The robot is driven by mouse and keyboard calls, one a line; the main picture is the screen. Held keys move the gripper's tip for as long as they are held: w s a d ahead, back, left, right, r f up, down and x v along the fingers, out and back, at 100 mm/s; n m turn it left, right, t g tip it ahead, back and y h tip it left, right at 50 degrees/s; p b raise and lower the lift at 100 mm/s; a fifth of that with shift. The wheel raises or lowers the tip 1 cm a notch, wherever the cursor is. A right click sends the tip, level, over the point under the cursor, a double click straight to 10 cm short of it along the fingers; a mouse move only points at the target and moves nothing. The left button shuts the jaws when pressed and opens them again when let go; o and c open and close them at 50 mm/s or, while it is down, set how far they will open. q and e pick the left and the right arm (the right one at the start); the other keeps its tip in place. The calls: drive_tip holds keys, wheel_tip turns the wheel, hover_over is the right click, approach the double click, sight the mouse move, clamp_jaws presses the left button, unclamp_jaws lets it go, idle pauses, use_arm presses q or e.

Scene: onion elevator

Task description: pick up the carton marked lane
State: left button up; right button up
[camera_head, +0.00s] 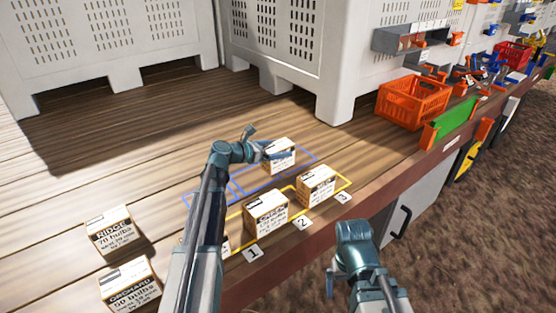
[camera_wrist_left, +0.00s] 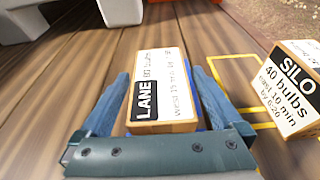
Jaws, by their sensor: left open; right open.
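The carton marked LANE (camera_wrist_left: 160,85) lies between the two open fingers of my left gripper (camera_wrist_left: 161,78) in the left wrist view, its label facing up. In the head view this carton (camera_head: 281,154) stands inside the blue outline, with my left gripper (camera_head: 264,143) over and beside it. Whether the fingers touch it I cannot tell. My right gripper (camera_head: 350,240) is open and empty over the table's front edge, away from the cartons.
The SILO carton (camera_head: 317,186) and another carton (camera_head: 265,213) stand in the yellow outline by the numbered tags. The RIDGE (camera_head: 113,232) and ORCHARD (camera_head: 130,286) cartons stand at lower left. A large white bin (camera_head: 310,60) and an orange crate (camera_head: 412,102) stand behind.

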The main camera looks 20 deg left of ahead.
use_arm(q)
drive_tip(key=shift+w+d, duration=0.15)
drive_tip(key=shift+w, duration=0.05)
drive_tip(key=shift+s, duration=0.1)
drive_tip(key=shift+c, duration=0.3)
clamp_jaws()
drive_tip(key=shift+r, duration=0.1)
drive_tip(key=shift+r+p, duration=0.8)
drive_tip(key=shift+p, duration=0.2)
wheel_tip(320, 180, up, 2)
drive_tip(key=shift+p, duration=0.95)
drive_tip(key=s+d+r+p, duration=0.1)
drive_tip(key=s+d, duration=0.1)
drive_tip(key=s, duration=1.3)
drive_tip(key=shift+s, duration=0.4)
